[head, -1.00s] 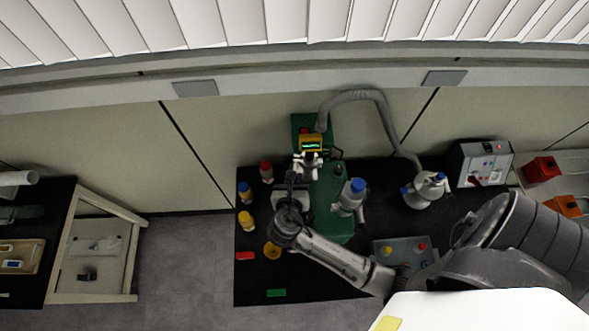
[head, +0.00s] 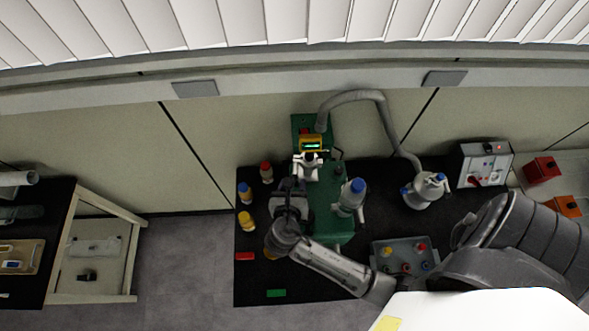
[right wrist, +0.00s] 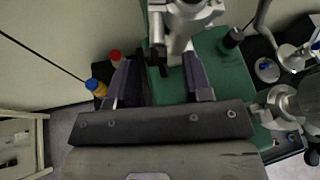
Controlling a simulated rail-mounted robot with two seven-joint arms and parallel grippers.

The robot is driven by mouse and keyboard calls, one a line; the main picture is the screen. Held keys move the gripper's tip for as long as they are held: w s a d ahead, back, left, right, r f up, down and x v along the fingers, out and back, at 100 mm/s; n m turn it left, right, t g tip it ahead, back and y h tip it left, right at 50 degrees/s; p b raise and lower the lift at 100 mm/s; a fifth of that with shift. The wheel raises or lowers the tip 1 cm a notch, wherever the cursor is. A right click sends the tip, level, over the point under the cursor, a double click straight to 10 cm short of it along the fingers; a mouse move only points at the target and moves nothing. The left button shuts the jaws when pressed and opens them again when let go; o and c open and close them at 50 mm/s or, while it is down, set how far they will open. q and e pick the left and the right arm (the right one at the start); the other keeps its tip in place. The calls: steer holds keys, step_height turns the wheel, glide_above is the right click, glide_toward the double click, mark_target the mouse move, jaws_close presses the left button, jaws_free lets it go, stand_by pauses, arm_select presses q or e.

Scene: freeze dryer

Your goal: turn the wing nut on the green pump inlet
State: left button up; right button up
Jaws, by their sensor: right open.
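The green pump (head: 327,205) stands on the black bench, with a yellow display unit (head: 311,143) at its back end. The pale metal inlet fitting (head: 308,164) sits just in front of the display; it also shows in the right wrist view (right wrist: 188,18). A small dark part, possibly the wing nut (right wrist: 159,62), hangs at the fitting's left side. My right gripper (right wrist: 160,80) is open, its two fingers spread on either side below that dark part, with nothing held. In the head view my right gripper (head: 291,185) is just in front of the fitting. My left gripper is out of view.
Red, blue and yellow capped bottles (head: 246,221) stand to the left.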

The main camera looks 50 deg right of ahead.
steer(key=v, duration=0.9)
steer(key=shift+a, duration=0.15)
steer(key=shift+s, duration=0.15)
